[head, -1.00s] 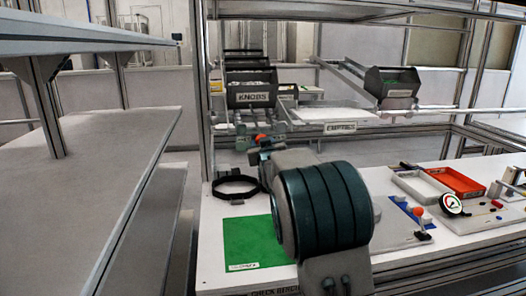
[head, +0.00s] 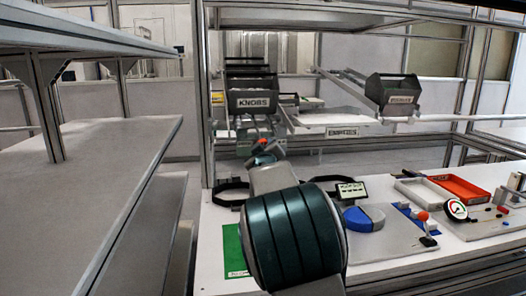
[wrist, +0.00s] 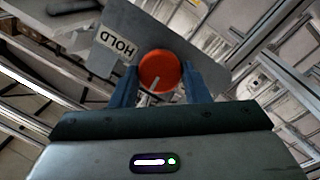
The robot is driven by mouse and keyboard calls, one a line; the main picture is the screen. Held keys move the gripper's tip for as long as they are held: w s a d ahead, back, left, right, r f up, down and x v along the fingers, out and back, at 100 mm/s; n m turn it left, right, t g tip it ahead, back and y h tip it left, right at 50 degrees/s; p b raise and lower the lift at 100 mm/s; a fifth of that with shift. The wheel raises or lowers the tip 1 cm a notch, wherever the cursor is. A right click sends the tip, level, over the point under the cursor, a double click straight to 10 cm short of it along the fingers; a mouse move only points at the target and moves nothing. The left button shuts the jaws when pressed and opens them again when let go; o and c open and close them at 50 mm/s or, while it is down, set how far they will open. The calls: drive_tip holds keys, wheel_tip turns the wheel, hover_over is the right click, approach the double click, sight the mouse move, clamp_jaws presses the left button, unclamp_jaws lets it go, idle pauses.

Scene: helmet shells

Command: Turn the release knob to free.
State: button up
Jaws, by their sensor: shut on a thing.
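In the head view the orange knob (head: 263,142) shows small at the tip of my gripper (head: 265,150). No free marking is readable.
Behind the gripper are a bin labelled KNOBS (head: 251,102) and another dark bin (head: 393,90). A grey shelf stands at left.

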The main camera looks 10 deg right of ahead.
drive_tip(key=shift+a+f+n+t+h, duration=0.1)
drive_tip(key=shift+n+t+h, duration=0.25)
drive_tip(key=shift+n, duration=1.3)
drive_tip(key=shift+a+f+n+t+h, duration=0.1)
drive_tip(key=shift+n+t+h, duration=0.25)
drive_tip(key=shift+n, duration=1.3)
drive_tip(key=shift+n+h, duration=0.3)
drive_tip(key=o, duration=1)
drive_tip(key=shift+c, duration=0.2)
drive_tip(key=shift+d, duration=0.1)
drive_tip(key=v, duration=1.3)
drive_tip(key=shift+s+p, duration=0.4)
drive_tip(key=shift+p, duration=0.05)
